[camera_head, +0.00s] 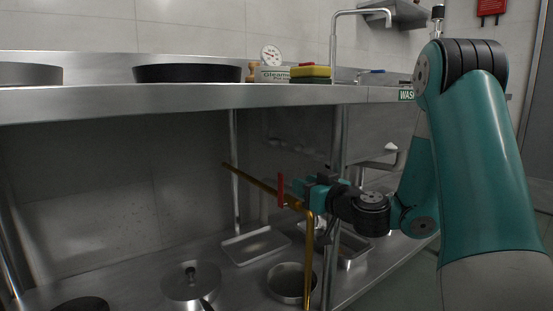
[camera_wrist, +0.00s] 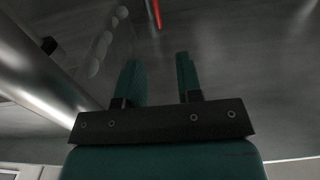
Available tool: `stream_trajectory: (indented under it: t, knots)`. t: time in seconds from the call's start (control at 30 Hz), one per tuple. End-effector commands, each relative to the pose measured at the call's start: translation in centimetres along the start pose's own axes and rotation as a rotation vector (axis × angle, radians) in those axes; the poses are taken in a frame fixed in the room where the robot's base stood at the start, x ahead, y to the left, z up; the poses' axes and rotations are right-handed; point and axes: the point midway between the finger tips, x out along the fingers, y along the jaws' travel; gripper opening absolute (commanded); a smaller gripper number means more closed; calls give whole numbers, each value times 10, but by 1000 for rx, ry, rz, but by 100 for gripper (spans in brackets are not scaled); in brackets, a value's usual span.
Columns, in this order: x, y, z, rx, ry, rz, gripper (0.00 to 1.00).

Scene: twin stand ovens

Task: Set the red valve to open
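The red valve handle (camera_head: 281,190) is a flat, upright bar in the head view, set across the sloping brass pipe (camera_head: 258,184). My gripper (camera_head: 293,188) is close to the right of the handle, at about its height. In the wrist view a narrow red strip (camera_wrist: 157,14), apparently the handle, shows at the top edge, beyond and roughly between my fingertips (camera_wrist: 158,60). The two teal fingers are apart with nothing between them. The head view does not clearly show whether a finger touches the handle. The valve body is partly hidden by my gripper.
A vertical brass pipe (camera_head: 308,262) and a steel table leg (camera_head: 331,255) stand close to my gripper. The steel worktop (camera_head: 200,97) is above. Below, a lower shelf holds a tray (camera_head: 255,246), a round pan (camera_head: 287,283) and a lidded pot (camera_head: 191,283). Space left of the handle is clear.

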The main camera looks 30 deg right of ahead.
Motion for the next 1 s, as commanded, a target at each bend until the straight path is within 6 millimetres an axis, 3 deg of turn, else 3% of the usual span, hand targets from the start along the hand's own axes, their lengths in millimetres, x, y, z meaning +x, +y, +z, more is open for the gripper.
stream_trajectory:
  t: [0.4, 0.8, 1.0]
  knots:
    - [67, -1, -6, 2, -4, -1, 33]
    - [112, -1, -1, -1, -3, -2, 33]
    - [120, 0, 1, 0, -2, 2, 33]
